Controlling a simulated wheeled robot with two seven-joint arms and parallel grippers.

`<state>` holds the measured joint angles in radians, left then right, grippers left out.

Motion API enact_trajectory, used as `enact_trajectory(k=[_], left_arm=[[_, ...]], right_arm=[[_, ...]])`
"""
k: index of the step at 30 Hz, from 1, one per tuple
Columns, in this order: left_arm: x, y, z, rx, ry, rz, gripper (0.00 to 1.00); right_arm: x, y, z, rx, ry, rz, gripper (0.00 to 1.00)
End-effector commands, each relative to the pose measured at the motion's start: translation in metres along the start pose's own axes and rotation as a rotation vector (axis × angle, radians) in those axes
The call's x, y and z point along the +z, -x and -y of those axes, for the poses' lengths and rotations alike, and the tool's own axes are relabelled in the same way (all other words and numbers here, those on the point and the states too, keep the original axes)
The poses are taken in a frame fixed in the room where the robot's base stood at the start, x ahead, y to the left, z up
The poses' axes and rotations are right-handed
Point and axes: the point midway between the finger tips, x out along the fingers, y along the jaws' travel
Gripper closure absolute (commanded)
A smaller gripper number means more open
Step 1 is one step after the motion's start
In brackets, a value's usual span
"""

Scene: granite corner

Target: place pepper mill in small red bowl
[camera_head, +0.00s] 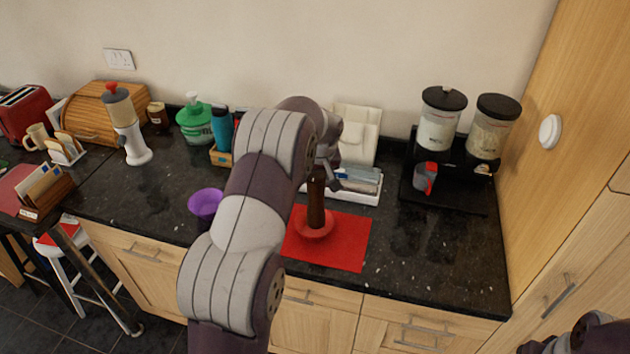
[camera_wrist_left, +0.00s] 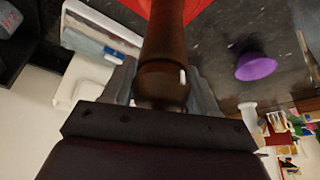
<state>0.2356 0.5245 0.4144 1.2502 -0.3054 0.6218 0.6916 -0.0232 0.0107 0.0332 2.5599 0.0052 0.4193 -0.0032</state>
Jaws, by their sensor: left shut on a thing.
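The brown pepper mill (camera_head: 316,205) stands upright with its lower end in or just over the small red bowl (camera_head: 315,232); I cannot tell whether it touches the bottom. The bowl sits on a red mat (camera_head: 346,252) on the dark counter. My left gripper (camera_head: 322,170) is shut on the mill's upper part, partly hidden by my arm. In the left wrist view the mill (camera_wrist_left: 166,50) runs between the fingers of my left gripper (camera_wrist_left: 163,92), towards the red area at the top. A piece of my right arm shows at the bottom right; its gripper is not seen.
A purple bowl (camera_head: 205,203) stands left of my arm. A white tray (camera_head: 362,190) lies behind the mat. Cereal dispensers (camera_head: 440,125) stand at the right, near the wooden cabinet (camera_head: 575,150). The counter right of the mat is clear.

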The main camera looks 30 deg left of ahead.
Motion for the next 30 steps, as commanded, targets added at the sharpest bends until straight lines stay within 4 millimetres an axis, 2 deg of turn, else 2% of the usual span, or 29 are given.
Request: enact_trajectory(k=[3, 7, 10, 22, 23, 24, 25, 30], left_arm=[[-0.005, -0.008, 0.004, -0.001, 0.0, 0.001, 1.0], [0.004, -0.03, 0.005, -0.002, -0.002, 0.003, 1.0], [0.009, -0.043, 0.005, 0.0, -0.001, 0.001, 1.0], [0.012, -0.051, 0.004, 0.001, 0.0, -0.001, 1.0], [0.012, -0.049, 0.004, 0.0, -0.001, 0.0, 0.32], [0.012, -0.049, 0.004, 0.0, -0.001, 0.0, 0.19], [0.012, -0.049, 0.004, 0.0, -0.001, 0.0, 0.16], [0.012, -0.049, 0.004, 0.0, -0.001, 0.001, 0.16]], right_arm=[[-0.001, 0.008, 0.0, 0.0, 0.0, 0.001, 0.57], [-0.002, 0.021, 0.0, 0.0, 0.0, 0.001, 0.57], [-0.003, 0.024, 0.0, 0.0, 0.0, 0.0, 0.57], [-0.002, 0.016, 0.0, 0.0, 0.0, 0.001, 0.57], [-0.002, 0.018, 0.0, 0.0, 0.0, 0.001, 0.57], [-0.002, 0.018, 0.0, 0.0, 0.0, 0.001, 0.57], [-0.002, 0.018, 0.0, 0.0, 0.0, 0.001, 0.57], [-0.002, 0.018, 0.0, 0.0, 0.0, 0.0, 0.57]])
